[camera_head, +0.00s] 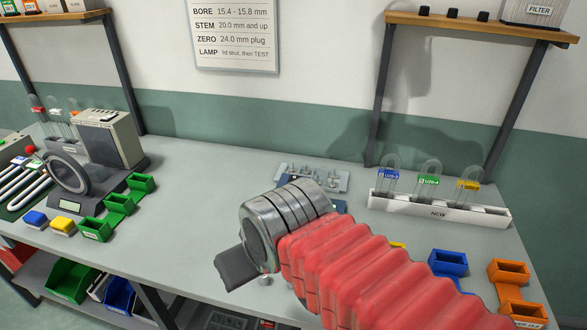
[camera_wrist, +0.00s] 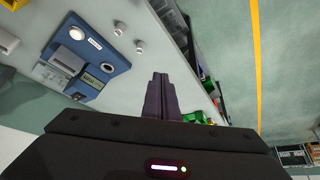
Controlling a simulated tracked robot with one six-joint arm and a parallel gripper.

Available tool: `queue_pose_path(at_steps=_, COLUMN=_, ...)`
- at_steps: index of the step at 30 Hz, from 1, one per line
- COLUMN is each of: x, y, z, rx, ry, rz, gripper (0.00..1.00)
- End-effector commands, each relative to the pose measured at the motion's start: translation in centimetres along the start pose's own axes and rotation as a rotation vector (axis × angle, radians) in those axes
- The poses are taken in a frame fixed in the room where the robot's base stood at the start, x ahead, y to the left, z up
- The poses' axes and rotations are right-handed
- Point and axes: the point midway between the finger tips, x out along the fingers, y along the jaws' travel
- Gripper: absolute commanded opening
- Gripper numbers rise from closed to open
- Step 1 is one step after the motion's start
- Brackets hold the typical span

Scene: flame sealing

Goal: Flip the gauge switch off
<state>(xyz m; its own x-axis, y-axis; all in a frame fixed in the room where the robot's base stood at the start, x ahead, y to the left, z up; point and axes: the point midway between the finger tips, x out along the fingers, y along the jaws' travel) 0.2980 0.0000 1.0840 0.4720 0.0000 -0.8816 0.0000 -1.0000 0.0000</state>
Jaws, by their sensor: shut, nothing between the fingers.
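A blue device (camera_wrist: 117,68) that looks like the gauge lies at the upper left of the wrist view. It has a round white part (camera_wrist: 76,33), a small display (camera_wrist: 107,67) and a pale grey block (camera_wrist: 66,56). I cannot make out its switch or the switch's position. In the head view the dark gripper (camera_head: 237,268) is over the bench's front part.
Small grey cylinders (camera_wrist: 118,29) stand near the device. A grey rack (camera_head: 315,176) is behind my arm. A white tray marked NEW (camera_head: 438,213) is right. Green bins (camera_head: 118,203) and a machine with a ring (camera_head: 70,174) are left.

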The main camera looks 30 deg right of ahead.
Motion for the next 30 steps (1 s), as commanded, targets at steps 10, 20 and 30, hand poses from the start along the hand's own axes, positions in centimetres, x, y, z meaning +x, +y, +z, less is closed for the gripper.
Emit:
queue_pose_path(at_steps=10, x=-0.7, y=0.7, z=-2.7, rx=-0.050, ry=-0.028, rz=0.017, gripper=0.00)
queue_pose_path(at_steps=20, x=-1.7, y=4.0, z=-9.3, rx=-0.197, ry=-0.107, rz=0.046, gripper=0.00)
queue_pose_path(at_steps=30, x=-1.4, y=8.7, z=-15.7, rx=-0.350, ry=-0.197, rz=0.051, gripper=0.00)
